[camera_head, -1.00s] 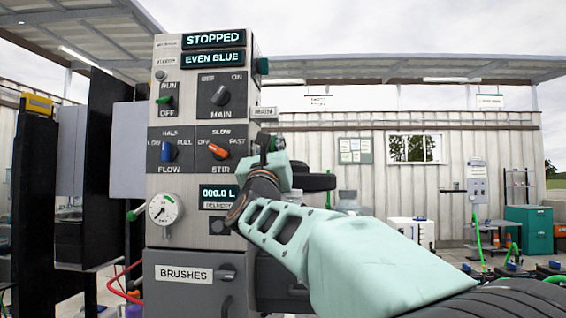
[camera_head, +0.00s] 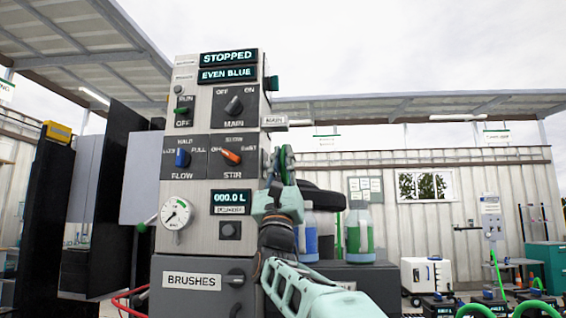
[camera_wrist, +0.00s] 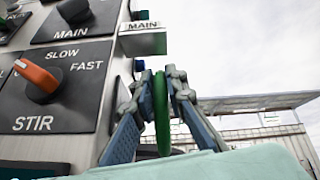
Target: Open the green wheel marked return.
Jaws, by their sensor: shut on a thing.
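A green wheel (camera_wrist: 161,112) shows nearly edge-on in the wrist view, at the right side of the panel. My gripper (camera_wrist: 160,90) has one finger on each side of its rim and is shut on it. In the head view my gripper (camera_head: 281,165) is at the panel's right edge, below a small tag reading MAIN (camera_head: 274,121). The wheel is mostly hidden there by the fingers. No marking reading return is legible in either view, so I cannot tell how this wheel is marked.
The panel (camera_head: 190,240) carries MAIN, FLOW and STIR knobs, a gauge (camera_head: 175,213) and displays reading STOPPED and EVEN BLUE. Another green knob (camera_head: 272,83) sticks out higher on its right side. Bottles (camera_head: 360,232) stand behind my gripper. Open yard lies to the right.

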